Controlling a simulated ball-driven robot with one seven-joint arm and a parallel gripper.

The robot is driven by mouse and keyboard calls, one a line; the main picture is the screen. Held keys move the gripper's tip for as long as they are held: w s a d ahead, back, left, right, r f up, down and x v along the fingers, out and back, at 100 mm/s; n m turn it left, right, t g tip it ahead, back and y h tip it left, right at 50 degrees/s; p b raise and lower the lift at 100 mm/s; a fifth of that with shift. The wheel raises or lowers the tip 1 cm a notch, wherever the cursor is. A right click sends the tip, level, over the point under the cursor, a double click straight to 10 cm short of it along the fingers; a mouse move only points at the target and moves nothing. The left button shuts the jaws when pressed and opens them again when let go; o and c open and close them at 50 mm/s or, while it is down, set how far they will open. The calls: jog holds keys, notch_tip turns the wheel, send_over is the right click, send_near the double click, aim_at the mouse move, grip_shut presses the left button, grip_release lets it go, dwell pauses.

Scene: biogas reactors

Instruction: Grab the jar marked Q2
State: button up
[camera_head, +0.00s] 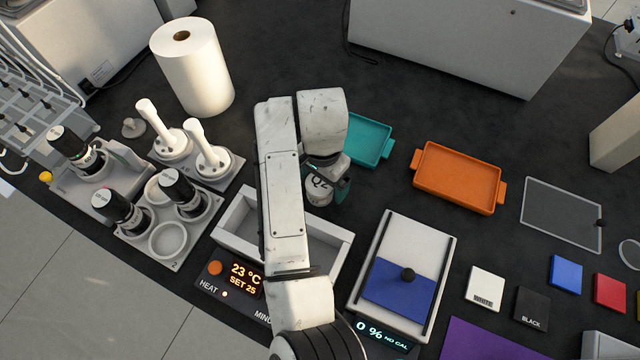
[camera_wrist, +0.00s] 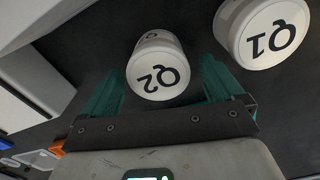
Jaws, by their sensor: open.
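The jar marked Q2 (camera_head: 319,187) is small and white with black lettering on its lid. It stands on the dark bench just beyond the grey open box, partly covered by my arm in the head view. In the wrist view the Q2 jar (camera_wrist: 158,68) shows between and slightly ahead of the teal fingers of my gripper (camera_wrist: 163,75), which are apart with nothing held. I cannot tell how far the fingers are above the jar. A jar marked Q1 (camera_wrist: 264,34) stands to its right in the wrist view; my arm seems to hide it in the head view.
A grey open box (camera_head: 236,219) with a heater display lies close by. A teal tray (camera_head: 371,141) and an orange tray (camera_head: 459,178) lie to the right. A white sliding-lid unit (camera_head: 441,243) stands at front right. Bottle holders (camera_head: 168,238) and a paper roll (camera_head: 193,68) are left.

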jog(key=shift+f, duration=1)
jog(key=c, duration=1.1)
jog(key=shift+c, duration=0.2)
